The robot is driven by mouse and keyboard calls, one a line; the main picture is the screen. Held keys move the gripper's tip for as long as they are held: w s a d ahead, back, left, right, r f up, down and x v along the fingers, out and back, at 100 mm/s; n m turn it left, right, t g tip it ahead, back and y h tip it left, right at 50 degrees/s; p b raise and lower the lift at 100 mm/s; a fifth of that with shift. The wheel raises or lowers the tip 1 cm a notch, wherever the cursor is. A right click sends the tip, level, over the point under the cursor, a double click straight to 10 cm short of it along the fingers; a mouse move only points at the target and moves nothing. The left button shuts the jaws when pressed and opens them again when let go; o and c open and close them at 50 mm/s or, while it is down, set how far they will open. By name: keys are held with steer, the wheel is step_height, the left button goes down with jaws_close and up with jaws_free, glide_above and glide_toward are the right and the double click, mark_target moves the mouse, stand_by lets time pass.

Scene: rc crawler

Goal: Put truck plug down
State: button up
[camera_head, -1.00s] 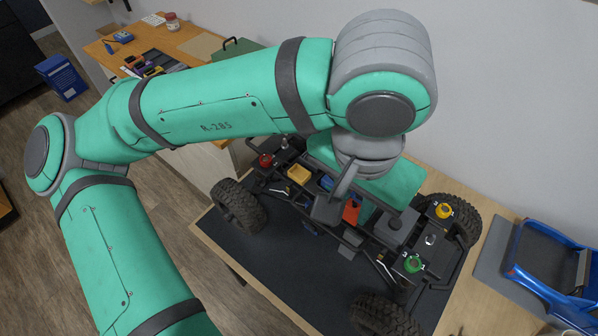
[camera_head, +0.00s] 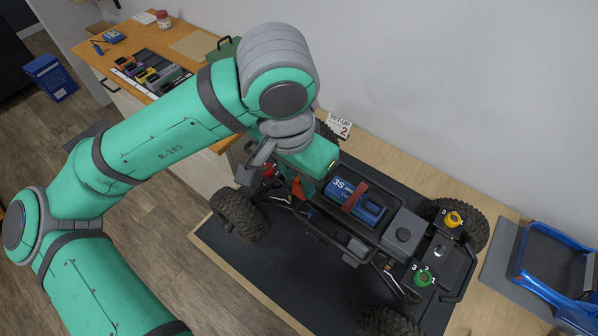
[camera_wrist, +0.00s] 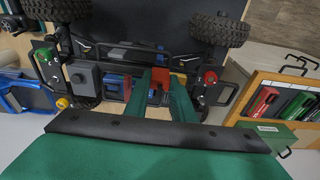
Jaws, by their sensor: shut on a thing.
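The truck plug (camera_head: 298,188) is a small orange-red piece, partly hidden by my gripper (camera_head: 293,178) in the head view. My gripper is shut on it over the left part of the crawler truck's frame (camera_head: 325,238). In the wrist view the plug (camera_wrist: 160,78) shows between the two green fingers (camera_wrist: 161,84). The blue 3S battery (camera_head: 352,203) sits in the truck under a dark red strap, to the right of the plug. I cannot tell whether the plug touches the truck.
A red knob (camera_head: 269,169) is close to my gripper's left. A yellow knob (camera_head: 453,219) and a green knob (camera_head: 424,278) are at the truck's right end. A set-up card (camera_head: 340,125) stands behind. A blue body shell (camera_head: 560,262) lies at the right.

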steer(key=w+f, duration=0.2)
steer(key=w, duration=0.1)
steer(key=w+f, duration=0.5)
steer(key=shift+w+f, duration=0.1)
steer(key=shift+w, duration=0.2)
steer(key=shift+w+f, duration=0.15)
steer(key=shift+f, duration=0.8)
steer(key=shift+w+f, duration=0.1)
steer(key=shift+f, duration=0.85)
steer(key=shift+f, duration=0.15)
steer(key=o, duration=1)
steer(key=r, duration=0.4)
steer(key=s+r, duration=0.1)
steer(key=r, duration=0.3)
steer(key=a+r, duration=0.1)
steer(key=r, duration=0.3)
steer(key=shift+s+r, duration=0.15)
steer(key=shift+s, duration=0.05)
